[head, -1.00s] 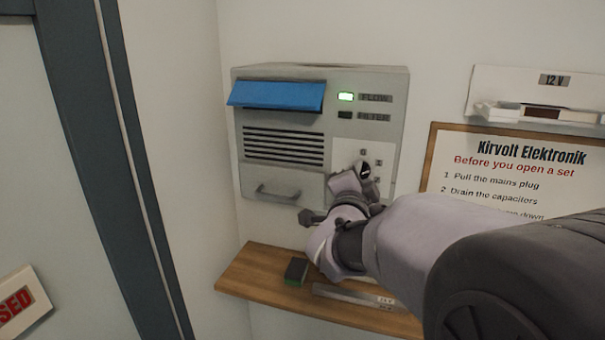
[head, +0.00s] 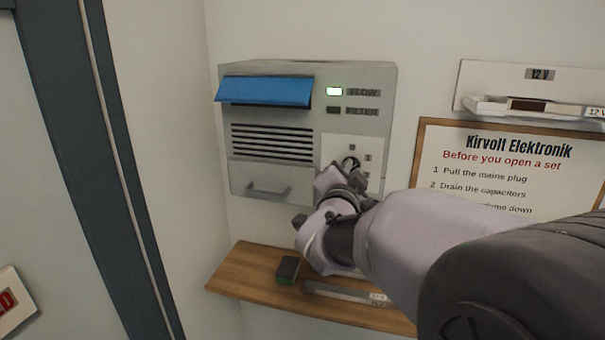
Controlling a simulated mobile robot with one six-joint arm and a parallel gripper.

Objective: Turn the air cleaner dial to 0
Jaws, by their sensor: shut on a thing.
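The air cleaner (head: 306,80) is a grey box on the wall with a blue flap, dark slots and a drawer handle. Its dial (head: 350,163) sits on a white plate (head: 334,145) at the lower right of the front. Small number marks show around the dial; they are too small to read. My gripper (head: 347,172) is at the dial and shut on it. The gripper and wrist hide most of the dial, so its pointer setting cannot be told.
A wooden shelf (head: 240,277) below holds a dark green-edged block (head: 288,270) and a flat grey strip (head: 345,292). A framed notice (head: 480,180) and a 12 V rack (head: 530,85) are on the wall to the right. A dark door frame (head: 75,150) stands at left.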

